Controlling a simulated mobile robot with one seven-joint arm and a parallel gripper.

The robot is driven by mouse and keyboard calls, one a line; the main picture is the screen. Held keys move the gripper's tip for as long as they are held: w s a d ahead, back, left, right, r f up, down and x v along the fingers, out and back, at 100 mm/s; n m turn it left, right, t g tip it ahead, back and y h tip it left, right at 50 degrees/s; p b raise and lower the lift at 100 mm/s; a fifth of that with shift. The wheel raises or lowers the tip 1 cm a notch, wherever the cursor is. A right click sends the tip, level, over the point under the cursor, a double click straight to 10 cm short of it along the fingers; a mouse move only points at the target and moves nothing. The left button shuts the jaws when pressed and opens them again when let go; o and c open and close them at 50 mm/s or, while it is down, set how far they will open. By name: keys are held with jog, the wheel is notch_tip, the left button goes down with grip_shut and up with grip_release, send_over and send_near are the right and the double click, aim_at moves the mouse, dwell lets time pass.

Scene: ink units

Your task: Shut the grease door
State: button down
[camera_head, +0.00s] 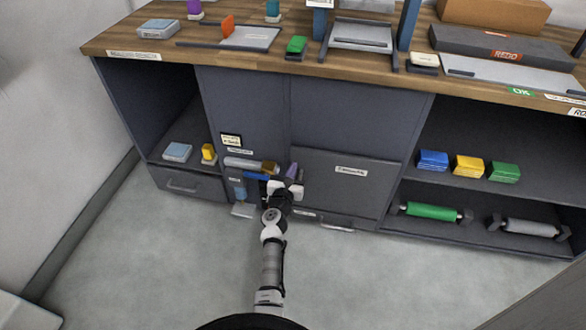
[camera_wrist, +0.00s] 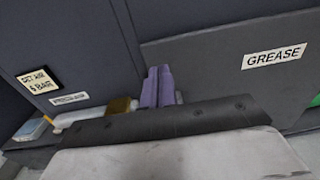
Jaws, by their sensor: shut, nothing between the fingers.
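The grease door (camera_head: 345,188) is a dark grey panel low in the middle of the cabinet, with a white GREASE label. It also fills the right of the wrist view (camera_wrist: 225,70). I cannot tell whether it is flush or slightly ajar. My gripper (camera_head: 285,187) is shut and empty, low in front of the cabinet by the door's left edge. A purple piece (camera_wrist: 158,87) stands upright at that edge, just beyond my gripper. My gripper hides the lower left of the door, and I cannot tell whether it touches.
Left of the door are a pale cylinder (camera_head: 242,163) and a brownish-gold block (camera_wrist: 119,105). An open shelf at right holds blue (camera_head: 432,160), yellow (camera_head: 468,166) and green boxes (camera_head: 503,171). The wooden worktop (camera_head: 170,53) is above. Grey floor (camera_head: 350,280) is clear in front.

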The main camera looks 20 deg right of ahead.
jog(key=p+v, duration=0.3)
jog(key=v, duration=0.6)
jog(key=shift+s, duration=0.2)
jog(key=shift+a, duration=0.1)
